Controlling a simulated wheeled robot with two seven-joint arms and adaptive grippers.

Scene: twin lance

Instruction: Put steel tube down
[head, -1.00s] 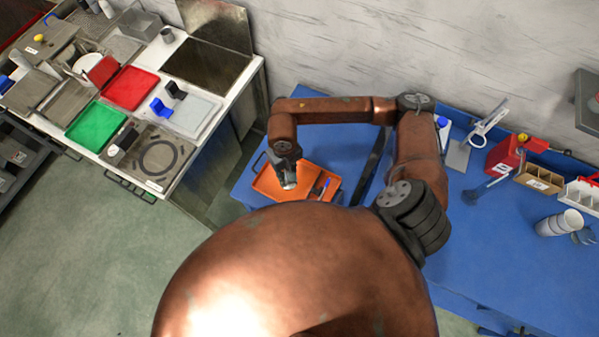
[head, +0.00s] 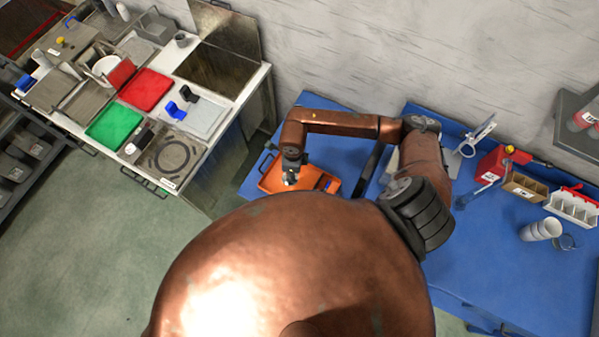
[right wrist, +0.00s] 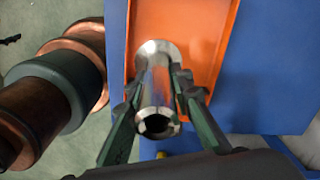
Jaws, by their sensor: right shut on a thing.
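The steel tube (right wrist: 157,92) is a shiny metal cylinder with an open, notched near end. My right gripper (right wrist: 160,95) is shut on it, one dark green finger on each side. The tube's far end overlaps the orange tray (right wrist: 180,18) in the right wrist view; I cannot tell whether it touches the tray floor. In the head view my right gripper (head: 291,178) points down over the orange tray (head: 270,184), with a small bright part of the tube at its tip. My left gripper is not in view.
The tray lies on a blue bench (head: 500,270). To the right are a red box (head: 491,165), a brown divided bin (head: 524,187) and white cups (head: 541,230). A white worktop at the left holds a red tray (head: 146,89) and a green tray (head: 113,126). My large copper arm hides the lower middle.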

